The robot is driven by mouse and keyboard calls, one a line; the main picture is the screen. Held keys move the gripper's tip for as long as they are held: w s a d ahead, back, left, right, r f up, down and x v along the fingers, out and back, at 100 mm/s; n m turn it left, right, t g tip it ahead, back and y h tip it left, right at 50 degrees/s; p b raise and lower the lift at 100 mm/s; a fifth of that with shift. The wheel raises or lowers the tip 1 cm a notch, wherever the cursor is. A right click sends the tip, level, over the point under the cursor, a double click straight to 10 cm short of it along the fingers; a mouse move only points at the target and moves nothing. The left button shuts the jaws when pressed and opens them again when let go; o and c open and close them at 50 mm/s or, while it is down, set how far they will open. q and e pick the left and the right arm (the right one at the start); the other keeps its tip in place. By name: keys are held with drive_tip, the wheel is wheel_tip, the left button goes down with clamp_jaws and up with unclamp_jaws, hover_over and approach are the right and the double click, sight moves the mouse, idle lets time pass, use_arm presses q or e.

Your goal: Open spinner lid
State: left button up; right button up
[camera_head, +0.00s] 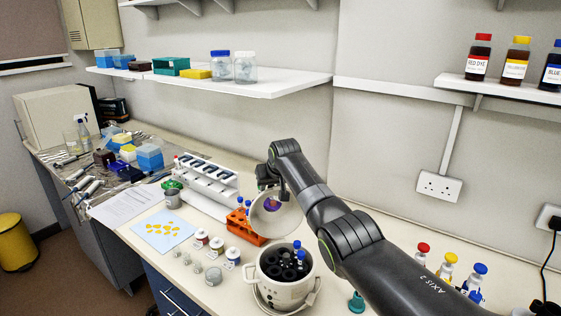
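The spinner (266,291) is a small round white machine on the bench, with a dark rotor inside and blue-capped tubes in it. Its round pale lid (263,224) stands raised and tilted up at the back, so the rotor is uncovered. My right arm reaches in from the lower right, and its gripper (280,194) is at the top edge of the lid. The fingers are small and dark there, so I cannot tell whether they grip the lid or only touch it. My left gripper is not in view.
An orange tube rack (240,226) stands just behind and left of the spinner. Small lidded pots (217,244) and a blue sheet with yellow pieces (163,230) lie to the left. Several colour-capped bottles (447,265) stand right, beyond my forearm. A shelf (290,86) hangs above.

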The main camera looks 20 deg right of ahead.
drive_tip(key=shift+s+r, duration=0.2)
drive_tip(key=shift+r, duration=0.1)
drive_tip(key=shift+v, duration=1.5)
drive_tip(key=b+v, duration=0.4)
drive_tip(key=v, duration=0.7)
drive_tip(key=shift+s+a, duration=0.2)
drive_tip(key=shift+s, duration=0.15)
